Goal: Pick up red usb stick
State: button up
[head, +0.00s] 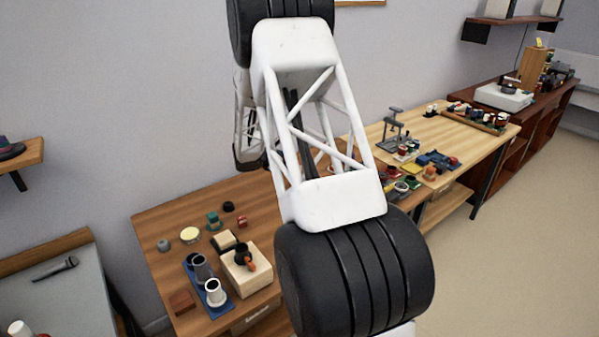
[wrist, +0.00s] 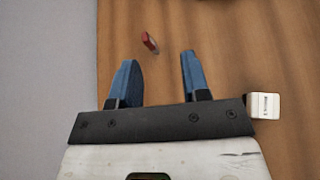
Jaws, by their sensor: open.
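The red usb stick (wrist: 150,43) is a small red piece with a pale part, lying on the wooden tabletop in the wrist view. My gripper (wrist: 159,57) has two blue fingers, spread apart with nothing between them. The stick shows just beyond the fingertips, nearer the left finger, apart from both. In the head view my arm fills the middle and hides the gripper. I cannot pick out the stick for sure in the head view.
A small white block (wrist: 265,106) lies right of my gripper. The tabletop's edge (wrist: 99,60) runs along the left, with grey beyond. In the head view, a wooden box (head: 246,277), a blue tray (head: 222,301) and several small items crowd the near table (head: 160,222).

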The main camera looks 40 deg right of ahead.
jog(key=w+d+f+n, duration=0.1)
jog(key=f, duration=0.1)
jog(key=w+d+f+n, duration=0.1)
jog(key=d+f, duration=0.1)
jog(key=f, duration=0.1)
jog(key=w+d+f+n+t, duration=0.1)
jog(key=w+d+f, duration=0.1)
jog(key=shift+f+h, duration=0.35)
jog(key=shift+h, duration=0.05)
jog(key=shift+x, duration=1.3)
jog(key=shift+x, duration=2.6)
jog(key=shift+s, duration=0.15)
grip_shut()
